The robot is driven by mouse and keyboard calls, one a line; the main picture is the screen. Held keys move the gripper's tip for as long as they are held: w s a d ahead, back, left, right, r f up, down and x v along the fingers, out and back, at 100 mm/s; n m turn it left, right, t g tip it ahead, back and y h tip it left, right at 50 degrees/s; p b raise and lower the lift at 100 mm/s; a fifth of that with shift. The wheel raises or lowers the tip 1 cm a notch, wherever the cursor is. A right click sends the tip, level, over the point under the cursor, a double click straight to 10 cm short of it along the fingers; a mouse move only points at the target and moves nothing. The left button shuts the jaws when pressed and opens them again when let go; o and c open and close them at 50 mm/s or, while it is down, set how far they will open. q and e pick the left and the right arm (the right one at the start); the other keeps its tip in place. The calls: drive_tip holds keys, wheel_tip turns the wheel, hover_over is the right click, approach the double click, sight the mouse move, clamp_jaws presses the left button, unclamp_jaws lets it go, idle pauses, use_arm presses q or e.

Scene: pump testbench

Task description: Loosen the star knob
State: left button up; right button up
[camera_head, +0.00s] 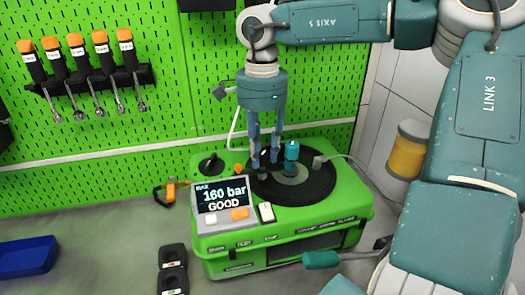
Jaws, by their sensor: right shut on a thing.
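The green pump testbench (215,268) stands on the grey worktop, with a round black plate (315,190) on top. My right gripper (265,158) reaches down from above, its fingers vertical. The fingertips are shut around a small dark knob, apparently the star knob (264,157), at the back left of the plate. The fingers partly hide the knob, so its shape and any gap below it cannot be made out. My left gripper is not in view.
A teal cylindrical fitting (291,152) stands just right of the fingers. The display (223,195) reads 160 bar GOOD. A black dial (211,163) is at the left. A blue bin (27,257) sits far left; tools (85,75) hang on the green pegboard.

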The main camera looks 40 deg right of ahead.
sight(262, 155)
drive_tip(key=n, duration=0.4)
drive_tip(key=shift+n, duration=2.2)
drive_tip(key=o, duration=1.1)
drive_tip(key=shift+o, duration=0.2)
drive_tip(key=shift+a+r, duration=0.1)
drive_tip(key=shift+r, duration=3.65)
